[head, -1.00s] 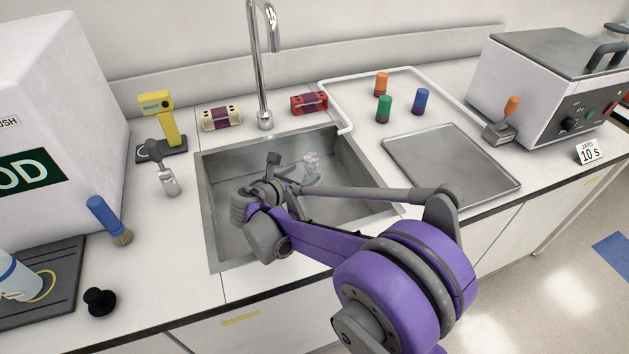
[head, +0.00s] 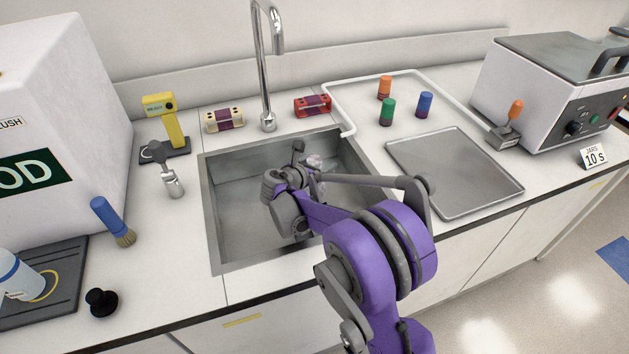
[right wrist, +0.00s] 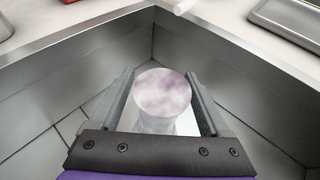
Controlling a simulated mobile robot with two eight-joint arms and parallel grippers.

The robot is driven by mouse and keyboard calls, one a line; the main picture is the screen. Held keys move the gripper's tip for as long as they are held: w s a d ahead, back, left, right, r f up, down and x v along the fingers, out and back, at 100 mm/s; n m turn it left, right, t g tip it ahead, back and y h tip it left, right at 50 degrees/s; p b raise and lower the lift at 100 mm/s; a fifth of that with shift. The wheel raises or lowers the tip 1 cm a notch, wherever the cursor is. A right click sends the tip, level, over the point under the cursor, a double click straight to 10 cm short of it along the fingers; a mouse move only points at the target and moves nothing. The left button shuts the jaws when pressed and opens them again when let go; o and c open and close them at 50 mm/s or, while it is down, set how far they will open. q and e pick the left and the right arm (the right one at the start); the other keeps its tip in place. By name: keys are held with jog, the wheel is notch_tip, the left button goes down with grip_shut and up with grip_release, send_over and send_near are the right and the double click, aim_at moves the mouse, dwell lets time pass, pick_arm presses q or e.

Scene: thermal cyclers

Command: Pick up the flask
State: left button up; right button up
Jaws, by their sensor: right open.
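The flask (right wrist: 163,95) shows in the right wrist view as a pale, round, pinkish-white cloudy shape inside the sink. In the head view only a small pale part of it (head: 315,162) shows behind my right arm. My right gripper (right wrist: 162,98) is open, with one finger on each side of the flask. I cannot tell whether the fingers touch it. In the head view my right wrist (head: 290,185) hangs over the sink and hides most of the gripper. My left gripper is not in view.
The steel sink (head: 225,240) has raised walls around the gripper, and a tall faucet (head: 265,60) stands behind it. A metal tray (head: 455,170) lies to the right. A white-framed area with several coloured-cap jars (head: 388,112) is at the back.

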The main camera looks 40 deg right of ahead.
grip_shut()
dwell(0.3)
